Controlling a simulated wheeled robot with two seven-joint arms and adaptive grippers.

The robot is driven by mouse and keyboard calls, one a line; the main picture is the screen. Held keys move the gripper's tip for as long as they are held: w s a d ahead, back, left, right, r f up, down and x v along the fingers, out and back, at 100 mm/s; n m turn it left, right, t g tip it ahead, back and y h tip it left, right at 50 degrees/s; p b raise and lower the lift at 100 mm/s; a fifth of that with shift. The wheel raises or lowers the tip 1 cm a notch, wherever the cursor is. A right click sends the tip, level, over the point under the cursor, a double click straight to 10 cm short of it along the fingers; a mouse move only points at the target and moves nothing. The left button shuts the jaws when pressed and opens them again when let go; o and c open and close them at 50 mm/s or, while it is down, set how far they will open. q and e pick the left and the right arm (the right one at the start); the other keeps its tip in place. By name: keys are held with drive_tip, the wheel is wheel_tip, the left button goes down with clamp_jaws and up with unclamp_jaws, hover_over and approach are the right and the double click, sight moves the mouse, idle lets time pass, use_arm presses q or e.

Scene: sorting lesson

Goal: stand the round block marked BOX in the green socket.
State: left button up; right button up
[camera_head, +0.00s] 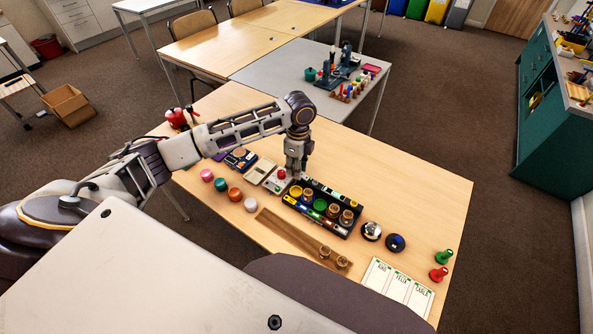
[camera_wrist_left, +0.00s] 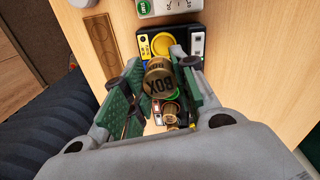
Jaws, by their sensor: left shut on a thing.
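The round block marked BOX (camera_wrist_left: 158,82) is a gold-brown cylinder with dark lettering on its end. My left gripper (camera_head: 294,172) is shut on it; the block sits between the green finger pads in the left wrist view. In the head view this gripper is at the far left end of the black tray (camera_head: 351,229), and the block is not clearly seen. The green socket (camera_head: 320,205) lies in the tray. In the wrist view only part of its green ring (camera_wrist_left: 174,95) shows beyond the block. My right gripper is not in view.
A yellow socket (camera_wrist_left: 165,43) is in the tray, and other round blocks (camera_head: 346,216) stand at its right end. A wooden board (camera_head: 285,232) with two round blocks lies in front. A white box with a red knob (camera_head: 282,174) is close left of the gripper.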

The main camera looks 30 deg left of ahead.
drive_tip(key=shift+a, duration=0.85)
use_arm(q)
drive_tip(key=shift+r, duration=0.1)
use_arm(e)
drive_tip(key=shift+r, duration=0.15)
